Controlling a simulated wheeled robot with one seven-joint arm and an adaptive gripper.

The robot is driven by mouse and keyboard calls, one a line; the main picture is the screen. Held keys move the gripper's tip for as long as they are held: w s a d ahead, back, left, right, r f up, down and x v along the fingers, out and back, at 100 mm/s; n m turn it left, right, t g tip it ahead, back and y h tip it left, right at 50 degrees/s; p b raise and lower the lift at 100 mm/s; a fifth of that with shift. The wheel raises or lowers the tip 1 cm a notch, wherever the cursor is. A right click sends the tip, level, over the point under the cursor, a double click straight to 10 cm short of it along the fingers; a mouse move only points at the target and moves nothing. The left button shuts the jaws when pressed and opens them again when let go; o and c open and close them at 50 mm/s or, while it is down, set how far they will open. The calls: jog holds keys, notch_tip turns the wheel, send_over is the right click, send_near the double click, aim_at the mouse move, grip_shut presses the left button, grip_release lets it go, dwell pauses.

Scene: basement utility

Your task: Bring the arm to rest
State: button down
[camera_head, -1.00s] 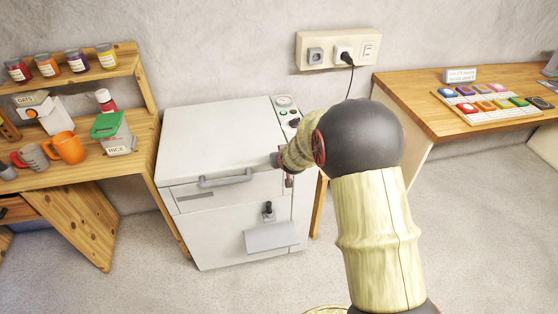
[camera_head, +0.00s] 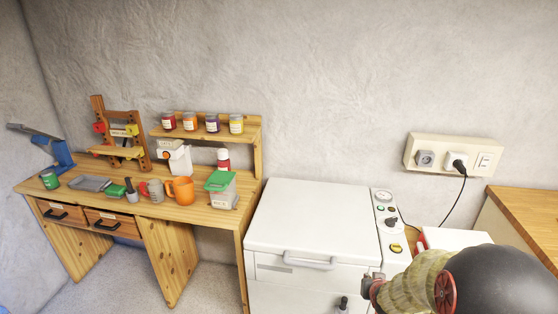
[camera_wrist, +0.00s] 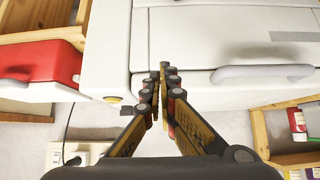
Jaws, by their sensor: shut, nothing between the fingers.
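My gripper (camera_wrist: 160,85) shows in the wrist view with its two jointed fingers together and nothing between them. It is over the front of the white machine (camera_wrist: 185,45), apart from its curved handle (camera_wrist: 262,73) as far as I can tell. In the head view my arm enters at the lower right, bent in front of the machine (camera_head: 308,220) and its control panel (camera_head: 389,216). The gripper's tips are hard to make out there.
A wooden workbench (camera_head: 222,222) on the left carries an orange mug (camera_head: 180,190), a green-lidded container (camera_head: 221,188) and several tools. A wall socket plate (camera_head: 453,155) holds a black plug. A wooden tabletop (camera_head: 530,215) stands at the right. Floor is clear beneath the bench.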

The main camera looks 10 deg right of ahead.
jog(key=s+a+f+g+y, duration=0.1)
jog(key=s+a+g, duration=0.15)
jog(key=s, duration=0.35)
jog(key=s+a+g+y, duration=0.1)
jog(key=s+a+g, duration=0.15)
jog(key=s, duration=0.35)
jog(key=s+a+r+n, duration=0.1)
jog(key=s+a+r, duration=0.3)
jog(key=r, duration=0.5)
jog(key=s+a+r+n+t, duration=0.1)
jog(key=s+a+r, duration=0.4)
jog(key=r, duration=0.3)
jog(key=s+a+r+n+y, duration=0.1)
jog(key=s+a+r, duration=0.4)
jog(key=s+r, duration=0.2)
notch_tip(320, 180, up, 3)
jog(key=shift+f+n+t, duration=0.2)
jog(key=shift+n+t, duration=0.1)
jog(key=shift+a, duration=0.1)
